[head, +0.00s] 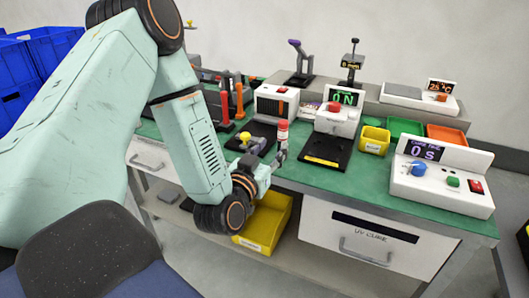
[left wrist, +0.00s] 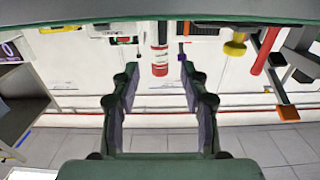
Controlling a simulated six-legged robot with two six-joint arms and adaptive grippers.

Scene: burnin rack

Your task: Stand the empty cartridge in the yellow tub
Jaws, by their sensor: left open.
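A small red-and-white cartridge (head: 283,131) stands upright on the bench near its front edge. In the left wrist view the cartridge (left wrist: 160,60) shows between the fingertips, apart from them. My left gripper (head: 271,160) is open and empty at the bench front, just below the cartridge in the head view; its two fingers also show in the left wrist view (left wrist: 160,78). A large yellow tub (head: 277,238) with a white label sits on the shelf under the bench, partly hidden by my left arm. My right gripper is out of view.
A small yellow bin (head: 375,139), a green tray (head: 406,126) and an orange tray (head: 446,134) stand on the bench. A console reading 0 S (head: 437,179) is at the right. Red-handled tools (head: 225,107) stand left. A UV CURE drawer (head: 375,245) hangs below.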

